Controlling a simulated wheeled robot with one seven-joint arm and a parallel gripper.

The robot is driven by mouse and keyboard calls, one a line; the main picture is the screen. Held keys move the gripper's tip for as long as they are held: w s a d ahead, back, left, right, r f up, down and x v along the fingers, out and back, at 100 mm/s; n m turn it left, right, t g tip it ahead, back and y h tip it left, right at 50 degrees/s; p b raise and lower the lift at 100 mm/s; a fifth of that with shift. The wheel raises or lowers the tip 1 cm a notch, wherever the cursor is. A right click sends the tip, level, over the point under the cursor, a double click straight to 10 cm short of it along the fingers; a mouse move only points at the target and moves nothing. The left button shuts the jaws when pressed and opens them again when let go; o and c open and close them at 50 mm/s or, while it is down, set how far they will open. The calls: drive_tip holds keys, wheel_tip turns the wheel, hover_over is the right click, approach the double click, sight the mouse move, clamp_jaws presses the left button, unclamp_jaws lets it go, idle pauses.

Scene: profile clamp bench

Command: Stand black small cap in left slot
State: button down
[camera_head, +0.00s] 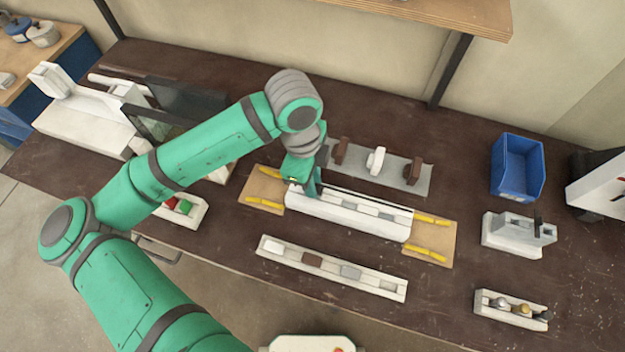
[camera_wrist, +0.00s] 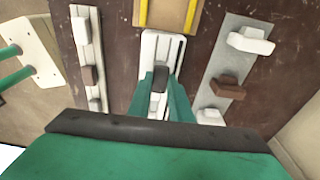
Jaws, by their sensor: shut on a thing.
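My gripper (camera_head: 313,190) is above the left end of the long white fixture (camera_head: 370,226) in the middle of the bench. In the wrist view my gripper (camera_wrist: 162,88) is shut on a small black cap (camera_wrist: 160,78), with one green finger on each side. The cap is over the white fixture (camera_wrist: 154,42), near its end by the wooden mat. I cannot tell whether its lower end is inside a slot or just above one. In the head view the fingers and arm hide the cap. Lighter grey inserts show farther right along the fixture.
A white rack (camera_head: 393,287) with several small caps lies in front of the fixture. Behind it a grey plate (camera_head: 425,185) carries brown and white clamp pieces. A blue bin (camera_head: 517,166) and white holders (camera_head: 512,234) stand to the right. Bare bench lies between them.

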drive_tip(key=shift+w+f, duration=0.1)
drive_tip(key=shift+f, duration=0.3)
drive_tip(key=shift+f, duration=0.25)
drive_tip(key=c, duration=1.5)
unclamp_jaws()
drive_tip(key=shift+c, duration=0.2)
drive_tip(key=shift+r, duration=0.1)
drive_tip(key=shift+r, duration=3.9)
